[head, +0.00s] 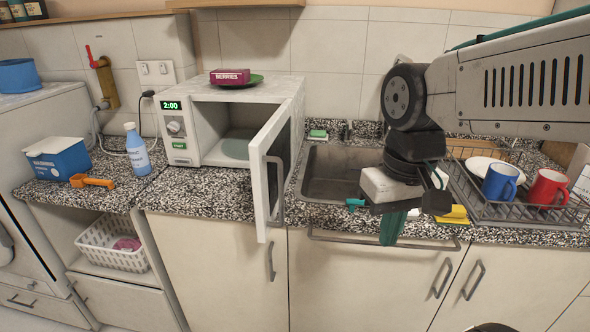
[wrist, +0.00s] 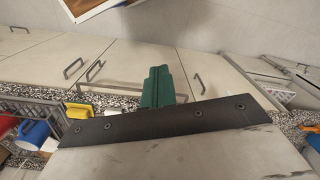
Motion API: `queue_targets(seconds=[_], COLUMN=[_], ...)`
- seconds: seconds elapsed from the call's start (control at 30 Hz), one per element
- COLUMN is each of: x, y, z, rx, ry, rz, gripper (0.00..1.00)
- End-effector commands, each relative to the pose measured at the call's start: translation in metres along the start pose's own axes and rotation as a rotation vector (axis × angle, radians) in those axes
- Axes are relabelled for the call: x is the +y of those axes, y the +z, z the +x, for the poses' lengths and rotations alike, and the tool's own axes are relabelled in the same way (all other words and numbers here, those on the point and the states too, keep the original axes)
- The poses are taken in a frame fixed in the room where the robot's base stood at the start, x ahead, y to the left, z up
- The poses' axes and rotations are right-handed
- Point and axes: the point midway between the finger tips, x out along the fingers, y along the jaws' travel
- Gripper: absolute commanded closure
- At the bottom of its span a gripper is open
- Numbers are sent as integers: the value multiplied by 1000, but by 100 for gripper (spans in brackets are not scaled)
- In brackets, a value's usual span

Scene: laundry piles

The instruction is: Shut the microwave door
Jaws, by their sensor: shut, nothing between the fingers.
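The white microwave (head: 187,148) stands on the speckled counter, its clock reading 2:00. Its door (head: 261,150) is swung wide open, hinged on the right side and jutting out past the counter's front edge. A grey handle (head: 274,190) is on the door. The cavity looks empty apart from a plate (head: 236,149). My gripper (head: 390,235) hangs in front of the sink, to the right of the door and apart from it. Its green fingers are closed together with nothing between them, as the wrist view (wrist: 158,88) also shows. The microwave is not visible in the wrist view.
A red berries box (head: 230,76) sits on a green plate on top of the microwave. The sink (head: 335,172) is right of the door. A dish rack (head: 520,205) with a blue mug and a red mug is farther right. A yellow sponge (head: 454,215) lies near my gripper.

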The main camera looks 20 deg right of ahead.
Motion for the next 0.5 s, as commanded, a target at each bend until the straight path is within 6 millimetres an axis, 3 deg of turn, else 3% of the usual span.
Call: queue_targets(seconds=[0.5], x=[31], y=[-175], z=[-21], rx=[-406], ry=[-401], rz=[933], gripper=[100])
